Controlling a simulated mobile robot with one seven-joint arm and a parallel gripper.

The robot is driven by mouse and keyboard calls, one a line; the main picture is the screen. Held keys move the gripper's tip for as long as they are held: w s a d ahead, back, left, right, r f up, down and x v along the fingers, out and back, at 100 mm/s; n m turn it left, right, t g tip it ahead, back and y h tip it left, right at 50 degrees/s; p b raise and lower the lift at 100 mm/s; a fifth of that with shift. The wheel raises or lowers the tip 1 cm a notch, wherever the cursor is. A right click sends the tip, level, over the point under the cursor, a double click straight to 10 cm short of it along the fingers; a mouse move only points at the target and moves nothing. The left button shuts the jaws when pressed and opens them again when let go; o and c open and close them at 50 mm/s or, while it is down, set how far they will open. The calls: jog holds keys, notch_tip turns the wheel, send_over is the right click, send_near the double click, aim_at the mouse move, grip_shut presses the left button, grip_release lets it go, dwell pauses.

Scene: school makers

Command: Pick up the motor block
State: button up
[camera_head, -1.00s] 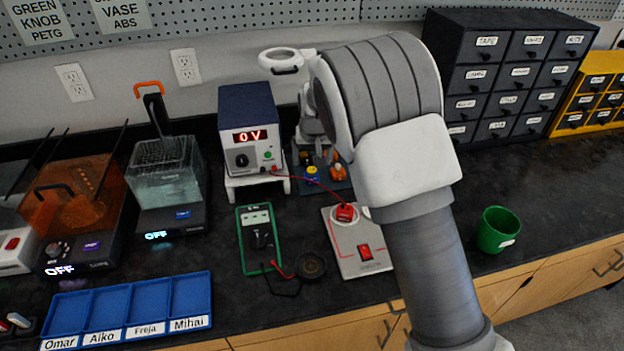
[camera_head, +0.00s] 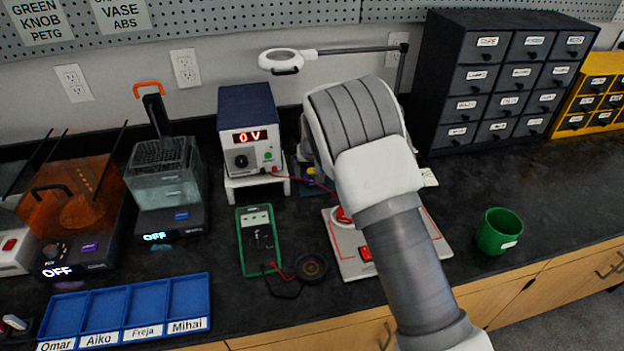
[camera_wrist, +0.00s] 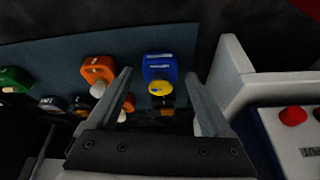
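Several coloured blocks sit on a dark blue-grey mat (camera_wrist: 50,62) in the wrist view. A blue block (camera_wrist: 158,66) with a yellow disc on its front lies between and just beyond the fingertips of my gripper (camera_wrist: 158,78). An orange block (camera_wrist: 98,68) with a white knob is left of the left finger, and a green block (camera_wrist: 14,80) is at the far left. I cannot read which one is the motor block. My gripper is open, with nothing held. In the head view my arm hides the gripper and most of the mat.
The power supply (camera_head: 247,130) on its white stand is close to the right finger; the stand's side (camera_wrist: 236,72) shows in the wrist view. A white panel (camera_head: 352,262), a multimeter (camera_head: 257,238), a green cup (camera_head: 497,231) and black drawers (camera_head: 484,75) are around.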

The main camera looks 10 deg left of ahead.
grip_shut()
jog(key=shift+r, duration=0.15)
